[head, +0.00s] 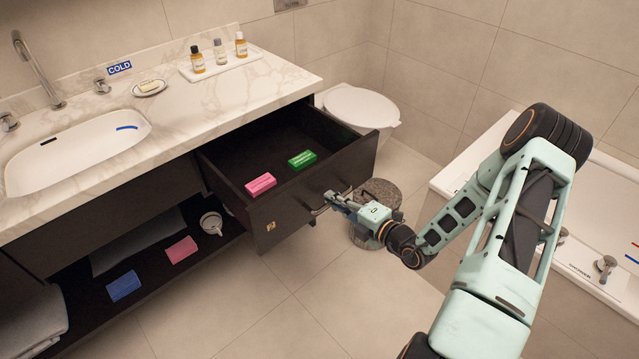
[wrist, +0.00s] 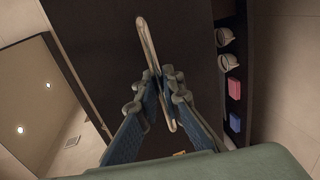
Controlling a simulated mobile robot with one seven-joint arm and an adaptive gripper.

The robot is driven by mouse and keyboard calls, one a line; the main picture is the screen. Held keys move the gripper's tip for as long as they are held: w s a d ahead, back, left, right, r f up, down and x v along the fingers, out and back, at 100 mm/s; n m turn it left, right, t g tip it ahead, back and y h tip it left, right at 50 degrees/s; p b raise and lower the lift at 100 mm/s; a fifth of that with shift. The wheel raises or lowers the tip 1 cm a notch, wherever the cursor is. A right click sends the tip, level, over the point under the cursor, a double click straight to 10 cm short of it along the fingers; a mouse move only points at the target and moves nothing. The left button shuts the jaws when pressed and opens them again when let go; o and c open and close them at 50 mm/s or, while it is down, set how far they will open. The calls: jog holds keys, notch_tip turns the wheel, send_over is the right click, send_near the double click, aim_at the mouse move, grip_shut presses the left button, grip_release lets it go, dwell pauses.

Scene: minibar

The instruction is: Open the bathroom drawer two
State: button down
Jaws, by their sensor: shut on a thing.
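The dark drawer (head: 300,208) under the marble counter stands pulled well out, showing its inside. A pink box (head: 260,184) and a green box (head: 302,159) lie in it. My gripper (head: 338,200) is at the drawer front, shut on the metal drawer handle (head: 318,211). In the wrist view the handle (wrist: 148,45) passes between the fingertips (wrist: 158,85) of my gripper, and the dark drawer front (wrist: 105,40) fills the middle.
The open shelf below holds a blue box (head: 124,286), a pink box (head: 181,250) and a round container (head: 211,223). A toilet (head: 362,107) stands behind the drawer, a round stool (head: 375,190) beside it. A bathtub (head: 470,165) is at right. The front floor is clear.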

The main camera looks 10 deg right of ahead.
jog(key=shift+f+v, duration=0.15)
jog(key=shift+v, duration=0.55)
jog(key=shift+f+v, duration=0.15)
jog(key=shift+v, duration=0.55)
jog(key=shift+d, duration=0.1)
jog(key=c, duration=2.1)
grip_release()
jog(key=v, duration=1.2)
jog(key=shift+s, duration=0.1)
